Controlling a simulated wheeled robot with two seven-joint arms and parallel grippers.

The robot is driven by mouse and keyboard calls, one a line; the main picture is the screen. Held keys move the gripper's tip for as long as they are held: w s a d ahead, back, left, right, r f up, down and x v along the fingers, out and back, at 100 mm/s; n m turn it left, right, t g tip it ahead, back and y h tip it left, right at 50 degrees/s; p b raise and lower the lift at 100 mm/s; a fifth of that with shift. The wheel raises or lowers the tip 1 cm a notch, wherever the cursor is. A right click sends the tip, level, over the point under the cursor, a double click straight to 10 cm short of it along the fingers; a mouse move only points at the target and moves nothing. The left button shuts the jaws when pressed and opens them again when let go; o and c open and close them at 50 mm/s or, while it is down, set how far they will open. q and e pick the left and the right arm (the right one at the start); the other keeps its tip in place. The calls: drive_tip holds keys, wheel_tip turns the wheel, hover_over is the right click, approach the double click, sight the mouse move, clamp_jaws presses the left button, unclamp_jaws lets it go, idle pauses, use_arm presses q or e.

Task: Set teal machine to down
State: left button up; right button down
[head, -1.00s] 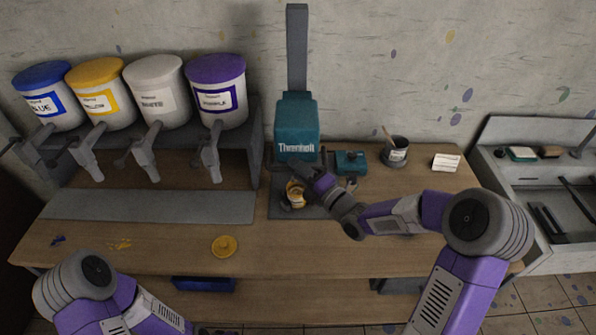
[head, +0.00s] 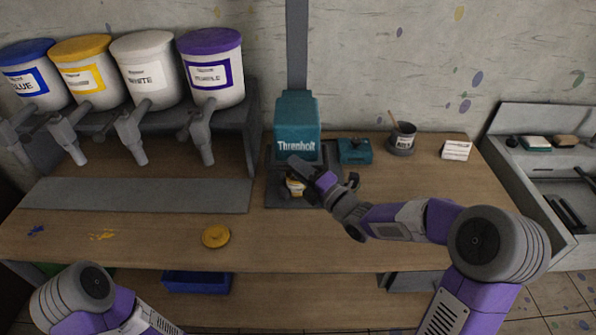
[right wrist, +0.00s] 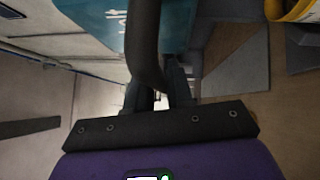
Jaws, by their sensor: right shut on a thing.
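The teal machine (head: 298,130) is a teal block with white lettering on a grey upright column (head: 297,45) at the back of the table. My right gripper (head: 302,170) is at the machine's lower front. In the right wrist view, a dark curved bar (right wrist: 146,45) runs in front of the teal body (right wrist: 100,20) to my right gripper (right wrist: 158,95), which is shut on it. My left gripper is out of view.
Blue, yellow, white and purple paint tubs (head: 212,70) with spouts stand on a rack at left. A yellow lid (head: 216,237) lies in front. A small teal box (head: 355,151), a dark cup (head: 402,137) and a white card stack (head: 456,150) sit right.

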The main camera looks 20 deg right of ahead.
drive_tip(key=shift+f+g, duration=0.3)
drive_tip(key=shift+f, duration=0.1)
drive_tip(key=c, duration=1.4)
unclamp_jaws()
drive_tip(key=shift+s, duration=0.1)
drive_tip(key=shift+o, duration=1.4)
drive_tip(key=shift+r, duration=0.1)
drive_tip(key=v, duration=0.7)
drive_tip(key=shift+s, duration=0.25)
drive_tip(key=shift+d, duration=0.15)
